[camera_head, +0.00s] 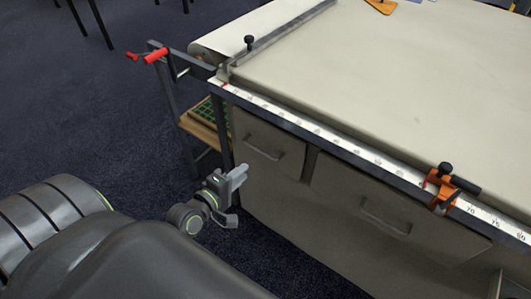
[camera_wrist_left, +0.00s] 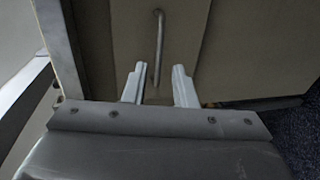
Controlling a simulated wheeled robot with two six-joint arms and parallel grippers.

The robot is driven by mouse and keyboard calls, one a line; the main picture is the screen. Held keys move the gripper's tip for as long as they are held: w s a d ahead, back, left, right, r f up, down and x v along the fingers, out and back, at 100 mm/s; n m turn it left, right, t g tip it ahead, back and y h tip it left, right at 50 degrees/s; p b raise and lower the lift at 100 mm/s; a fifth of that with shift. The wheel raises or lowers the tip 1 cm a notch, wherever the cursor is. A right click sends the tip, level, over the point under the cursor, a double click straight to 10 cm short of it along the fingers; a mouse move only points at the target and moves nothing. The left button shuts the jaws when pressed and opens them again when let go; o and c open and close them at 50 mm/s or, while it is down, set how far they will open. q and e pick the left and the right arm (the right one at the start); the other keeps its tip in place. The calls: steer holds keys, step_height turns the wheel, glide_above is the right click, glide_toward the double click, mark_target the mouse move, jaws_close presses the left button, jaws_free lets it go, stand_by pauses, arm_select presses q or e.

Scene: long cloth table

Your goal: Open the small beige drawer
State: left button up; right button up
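The small beige drawer (camera_head: 282,141) is the narrower front at the left end of the cabinet under the table, and it looks closed. Its bar handle (camera_head: 262,153) is on the front. My left gripper (camera_head: 238,182) is in front of the drawer, lower than the handle in the picture. In the left wrist view, the gripper (camera_wrist_left: 160,69) is open, with two pale fingers apart. The drawer handle (camera_wrist_left: 159,42) runs upright there, in line with the gap between the fingers. I see nothing held, and cannot tell any contact with the handle. My right gripper is out of view.
A wider drawer (camera_head: 362,211) with its own handle is to the right. The cloth table (camera_head: 390,90) has a ruler edge (camera_head: 330,137) with an orange clamp (camera_head: 440,188). A shelf frame with red handles (camera_head: 155,56) stands left. Blue carpet (camera_head: 120,130) is clear at left.

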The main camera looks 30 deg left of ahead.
mark_target(265, 153)
arm_select(q)
steer(key=x, duration=1.2)
steer(key=shift+b, duration=0.35)
jaws_close()
